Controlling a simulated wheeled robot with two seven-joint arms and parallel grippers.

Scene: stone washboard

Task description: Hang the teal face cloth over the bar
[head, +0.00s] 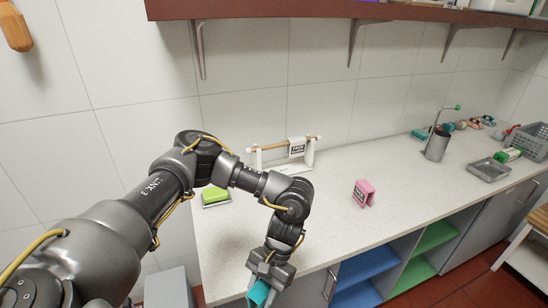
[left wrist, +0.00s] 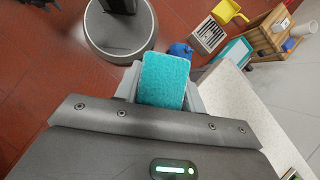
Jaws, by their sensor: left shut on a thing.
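A teal face cloth (left wrist: 165,80) is pinched between the fingers of my left gripper (left wrist: 162,92). In the head view my left gripper (head: 265,281) points down at the counter's front edge, with a bit of the teal cloth (head: 260,293) showing below it; the lower part is out of frame. The wooden bar (head: 270,147) runs across a white stand at the back of the counter, beyond my arm. A white piece with a dark label (head: 297,147) is on the bar. My right gripper is not in view.
A pink labelled item (head: 363,193) stands mid-counter. A grey canister (head: 437,145), a metal tray (head: 488,170) and a grey basket (head: 528,140) are at right. A shelf (head: 300,10) overhangs the wall.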

